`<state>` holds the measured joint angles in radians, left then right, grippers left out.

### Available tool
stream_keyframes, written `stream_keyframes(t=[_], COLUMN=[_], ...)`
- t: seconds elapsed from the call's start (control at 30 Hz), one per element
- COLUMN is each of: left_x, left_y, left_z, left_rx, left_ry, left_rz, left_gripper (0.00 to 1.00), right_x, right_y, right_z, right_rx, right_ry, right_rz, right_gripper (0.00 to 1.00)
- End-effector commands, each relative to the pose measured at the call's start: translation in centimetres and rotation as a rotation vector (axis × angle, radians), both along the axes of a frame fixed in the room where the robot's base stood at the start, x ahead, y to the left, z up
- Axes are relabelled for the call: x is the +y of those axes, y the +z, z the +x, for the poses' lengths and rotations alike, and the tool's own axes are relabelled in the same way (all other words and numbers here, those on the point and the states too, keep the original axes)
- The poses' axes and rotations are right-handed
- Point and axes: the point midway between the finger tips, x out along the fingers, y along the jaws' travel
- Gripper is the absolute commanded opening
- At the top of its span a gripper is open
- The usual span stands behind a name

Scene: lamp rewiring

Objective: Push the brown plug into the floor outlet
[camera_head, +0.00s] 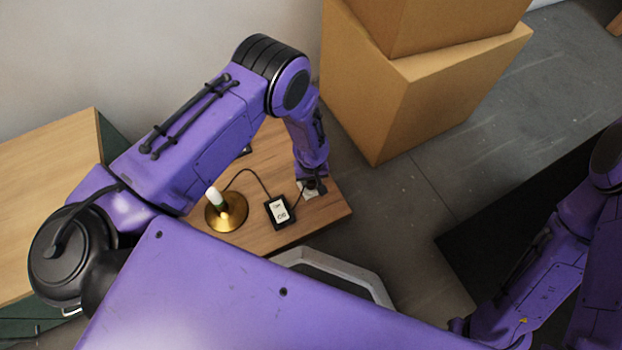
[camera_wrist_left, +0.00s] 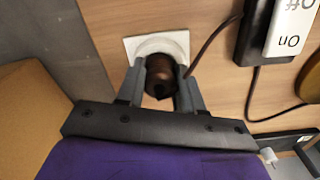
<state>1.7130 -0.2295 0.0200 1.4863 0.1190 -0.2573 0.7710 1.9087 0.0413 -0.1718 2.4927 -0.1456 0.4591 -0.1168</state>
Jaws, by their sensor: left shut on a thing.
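The brown plug (camera_wrist_left: 160,77) is held between the two fingers of my left gripper (camera_wrist_left: 161,88) in the left wrist view. It lines up with the round recess of the white outlet (camera_wrist_left: 139,46), which is set on the wooden surface. The plug overlaps the recess, but how deep it sits cannot be told. A dark cord runs from beside the plug. In the head view my left gripper (camera_head: 312,184) points down at the outlet (camera_head: 309,193) near the wooden top's right corner, and the plug is hidden there. My right arm is at the right edge; its gripper is not visible.
A black switch box (camera_head: 279,212) with a white On/Off label lies left of the outlet, corded to a brass lamp base (camera_head: 227,213). The wooden top (camera_head: 325,208) ends just right of the outlet. Cardboard boxes (camera_head: 400,105) stand behind on the grey floor.

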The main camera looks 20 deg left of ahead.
Motion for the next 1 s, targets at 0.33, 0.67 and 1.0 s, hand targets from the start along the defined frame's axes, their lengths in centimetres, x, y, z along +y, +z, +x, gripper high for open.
stream_keyframes(t=[0.33, 0.67, 1.0], left_x=[-0.07, -0.08, -0.09], left_y=[0.06, -0.05, 0.06], left_z=[-0.06, -0.07, -0.08], left_rx=[0.0, 0.0, 0.0], left_ry=[0.0, 0.0, 0.0], left_rz=[0.0, 0.0, 0.0], left_gripper=[0.07, 0.07, 0.66], right_x=[-0.05, -0.09, -0.11], right_y=[0.17, 0.13, 0.23], right_z=[-0.05, 0.09, 0.16], right_rx=[0.001, -0.003, -0.005], right_ry=[-0.002, -0.004, -0.005], right_rz=[0.001, 0.0, 0.0], right_gripper=[0.43, 0.43, 0.43])
